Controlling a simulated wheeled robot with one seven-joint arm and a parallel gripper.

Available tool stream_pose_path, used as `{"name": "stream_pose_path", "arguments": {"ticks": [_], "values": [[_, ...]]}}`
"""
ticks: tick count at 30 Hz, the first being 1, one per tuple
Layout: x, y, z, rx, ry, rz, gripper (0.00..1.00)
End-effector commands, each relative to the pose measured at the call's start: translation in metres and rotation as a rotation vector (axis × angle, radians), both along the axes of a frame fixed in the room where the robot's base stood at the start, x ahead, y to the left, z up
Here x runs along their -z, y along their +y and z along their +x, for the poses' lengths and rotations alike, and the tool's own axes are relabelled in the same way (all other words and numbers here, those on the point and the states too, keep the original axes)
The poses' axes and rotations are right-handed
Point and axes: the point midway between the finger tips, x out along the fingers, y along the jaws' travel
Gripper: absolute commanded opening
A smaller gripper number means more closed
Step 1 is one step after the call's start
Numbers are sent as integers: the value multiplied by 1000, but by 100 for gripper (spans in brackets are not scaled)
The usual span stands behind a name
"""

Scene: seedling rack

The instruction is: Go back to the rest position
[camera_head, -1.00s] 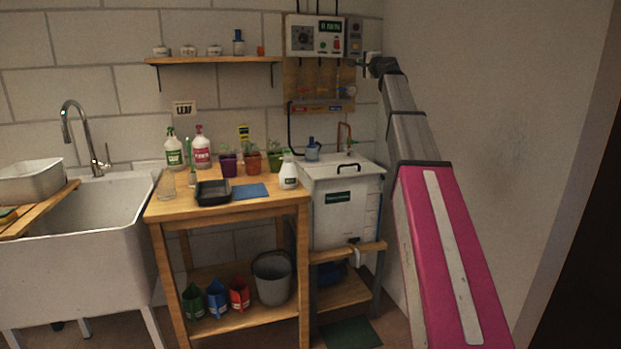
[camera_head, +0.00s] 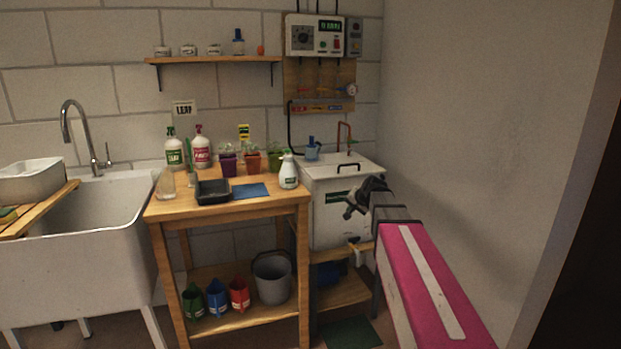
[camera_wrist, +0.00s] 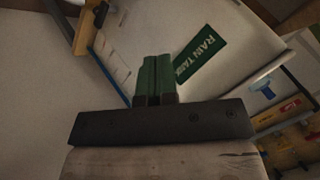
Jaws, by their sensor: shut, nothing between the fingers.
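My gripper (camera_head: 350,210) is in front of the white rain tank (camera_head: 325,225) in the head view, at the end of my lowered arm. In the wrist view my gripper (camera_wrist: 156,62) shows its two green fingers side by side, shut and empty. The tank's white side (camera_wrist: 225,95) fills much of that view, and its green "RAIN TANK" label (camera_wrist: 201,50) is just right of the fingertips. I cannot tell how far the fingers are from the tank.
The potting table (camera_head: 228,208), with bottles, seedling pots and a black tray (camera_head: 213,192), stands left of the tank. A white sink (camera_head: 95,250) is farther left. The control box (camera_head: 315,36) hangs above the tank. A bare wall (camera_head: 470,120) rises at right.

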Motion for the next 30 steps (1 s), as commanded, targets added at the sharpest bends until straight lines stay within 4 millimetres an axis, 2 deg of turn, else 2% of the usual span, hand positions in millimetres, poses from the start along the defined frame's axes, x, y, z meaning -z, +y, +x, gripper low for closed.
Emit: {"name": "stream_pose_path", "arguments": {"ticks": [1, 3, 9, 15, 18, 21, 23, 30], "values": [[27, 0, -26, -25, 47, -41, 0], [58, -1, -53, -63, 107, -100, 0], [135, -7, -136, -175, 283, -260, 0], [191, -19, -220, -289, 454, -399, 0], [207, -24, -250, -332, 518, -449, 0], [217, -28, -269, -360, 561, -482, 0], [220, -29, -276, -371, 574, -492, 0], [222, -30, -279, -377, 583, -501, 0]]}}
